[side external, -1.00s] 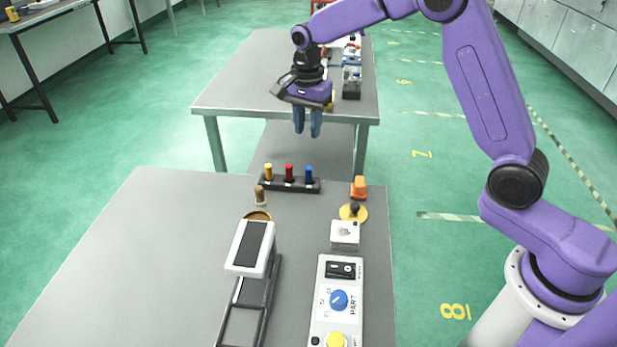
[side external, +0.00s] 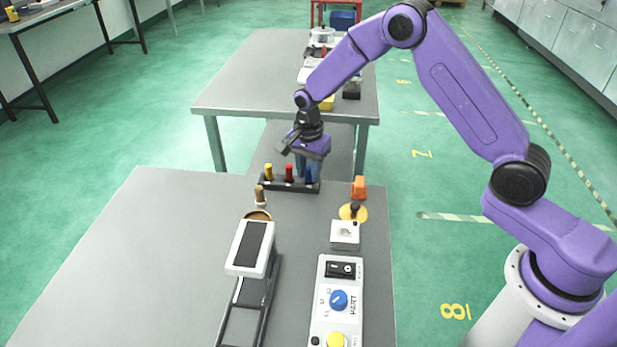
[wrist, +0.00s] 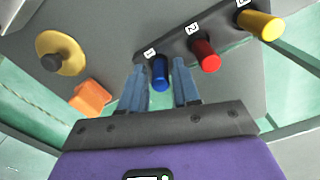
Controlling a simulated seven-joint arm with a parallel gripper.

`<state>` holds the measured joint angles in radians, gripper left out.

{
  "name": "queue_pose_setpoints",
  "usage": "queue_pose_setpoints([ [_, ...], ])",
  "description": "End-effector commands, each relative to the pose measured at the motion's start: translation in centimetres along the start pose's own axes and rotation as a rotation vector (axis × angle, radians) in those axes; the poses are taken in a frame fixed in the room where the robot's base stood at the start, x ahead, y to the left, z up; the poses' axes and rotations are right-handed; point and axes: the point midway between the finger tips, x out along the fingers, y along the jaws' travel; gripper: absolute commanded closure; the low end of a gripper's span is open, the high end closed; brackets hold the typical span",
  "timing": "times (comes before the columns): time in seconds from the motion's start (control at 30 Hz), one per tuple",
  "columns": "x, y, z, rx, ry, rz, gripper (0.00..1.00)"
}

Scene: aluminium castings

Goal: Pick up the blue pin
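The blue pin (side external: 309,176) stands upright at the right end of a dark rack (side external: 279,187); in the wrist view the pin (wrist: 160,72) is at the slot marked 1. My gripper (side external: 308,172) is lowered over that end of the rack. In the wrist view my gripper (wrist: 159,82) is open, with one blue finger on each side of the pin and a small gap beside it. A red pin (side external: 289,172) and a yellow pin (side external: 268,172) stand in the same rack; my fingers partly cover the blue pin in the side view.
An orange block (side external: 359,188) and a yellow disc with a black knob (side external: 352,212) lie right of the rack. A tan peg (side external: 259,195), a white-topped device (side external: 251,250) and a control panel (side external: 337,300) are nearer. The table's left part is clear.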

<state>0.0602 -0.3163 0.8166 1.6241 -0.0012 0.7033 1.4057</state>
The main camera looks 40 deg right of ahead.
Motion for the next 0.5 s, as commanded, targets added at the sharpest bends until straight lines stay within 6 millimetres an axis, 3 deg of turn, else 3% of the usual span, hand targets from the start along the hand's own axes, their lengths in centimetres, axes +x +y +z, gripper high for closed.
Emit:
queue_pose_setpoints([
  [0.3,0.6,-0.06,0.01,0.0,0.001,-0.002,0.69],
  [0.37,0.59,-0.06,0.01,0.0,0.001,-0.002,0.85],
  [0.4,0.59,-0.06,0.01,0.0,0.001,-0.002,0.98],
  [0.5,0.58,-0.06,0.01,0.0,0.001,-0.002,1.0],
])
